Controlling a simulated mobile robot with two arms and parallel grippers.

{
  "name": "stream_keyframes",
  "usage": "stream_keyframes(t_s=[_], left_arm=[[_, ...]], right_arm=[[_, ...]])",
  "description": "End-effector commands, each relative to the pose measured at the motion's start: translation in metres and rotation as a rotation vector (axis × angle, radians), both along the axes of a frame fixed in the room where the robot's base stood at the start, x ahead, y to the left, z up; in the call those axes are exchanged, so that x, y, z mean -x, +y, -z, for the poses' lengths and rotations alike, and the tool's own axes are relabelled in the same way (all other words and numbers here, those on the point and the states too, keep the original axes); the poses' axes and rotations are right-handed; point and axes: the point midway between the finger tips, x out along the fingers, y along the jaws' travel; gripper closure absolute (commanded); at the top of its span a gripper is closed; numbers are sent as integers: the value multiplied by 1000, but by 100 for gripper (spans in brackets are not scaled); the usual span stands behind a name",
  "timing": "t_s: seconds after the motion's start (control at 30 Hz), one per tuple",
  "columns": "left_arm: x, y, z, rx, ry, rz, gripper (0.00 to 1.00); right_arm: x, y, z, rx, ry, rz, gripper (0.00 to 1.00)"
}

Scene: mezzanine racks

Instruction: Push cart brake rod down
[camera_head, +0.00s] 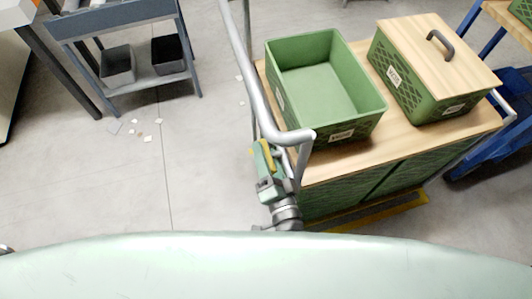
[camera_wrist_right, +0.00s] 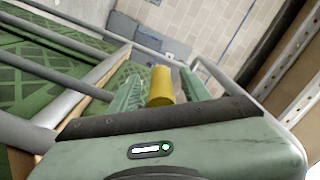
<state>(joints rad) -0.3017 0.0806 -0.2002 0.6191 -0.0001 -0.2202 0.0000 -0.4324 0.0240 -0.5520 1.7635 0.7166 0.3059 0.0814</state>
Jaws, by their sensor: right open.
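The cart (camera_head: 400,125) stands at the right, with a wooden top, green mesh sides and a grey tubular handle (camera_head: 262,110) at its left end. The yellow brake rod (camera_wrist_right: 160,86) shows in the right wrist view as a short upright cylinder between the green fingers of my right gripper (camera_wrist_right: 161,80). The fingers are apart, on either side of the rod; I cannot tell whether they touch it. In the head view my right gripper (camera_head: 262,158) is beside the cart handle, with some yellow showing at it. The rod's lower part is hidden. My left gripper is not in view.
An open green crate (camera_head: 365,122) and a lidded green crate (camera_head: 395,75) stand on the cart. A grey shelf unit (camera_head: 115,20) with dark bins is at the upper left. Paper scraps (camera_head: 135,128) lie on otherwise clear floor. A blue cart (camera_head: 475,160) stands at the right.

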Motion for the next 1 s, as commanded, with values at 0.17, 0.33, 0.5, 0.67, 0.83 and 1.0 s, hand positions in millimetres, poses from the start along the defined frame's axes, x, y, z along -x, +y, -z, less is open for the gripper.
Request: stream_keyframes(t_s=[0.17, 0.33, 0.5, 0.67, 0.83, 1.0], left_arm=[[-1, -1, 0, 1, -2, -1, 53], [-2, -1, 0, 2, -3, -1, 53], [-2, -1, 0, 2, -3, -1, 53], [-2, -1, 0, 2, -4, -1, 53], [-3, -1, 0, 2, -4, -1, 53], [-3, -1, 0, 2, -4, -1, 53]], right_arm=[[0, 0, 0, 0, 0, 0, 80], [0, 0, 0, 0, 0, 0, 100], [0, 0, -1, 1, -2, 0, 100], [0, 0, -1, 1, -2, 0, 100], [0, 0, -1, 2, -3, 0, 100], [0, 0, -1, 3, -3, 0, 100]])
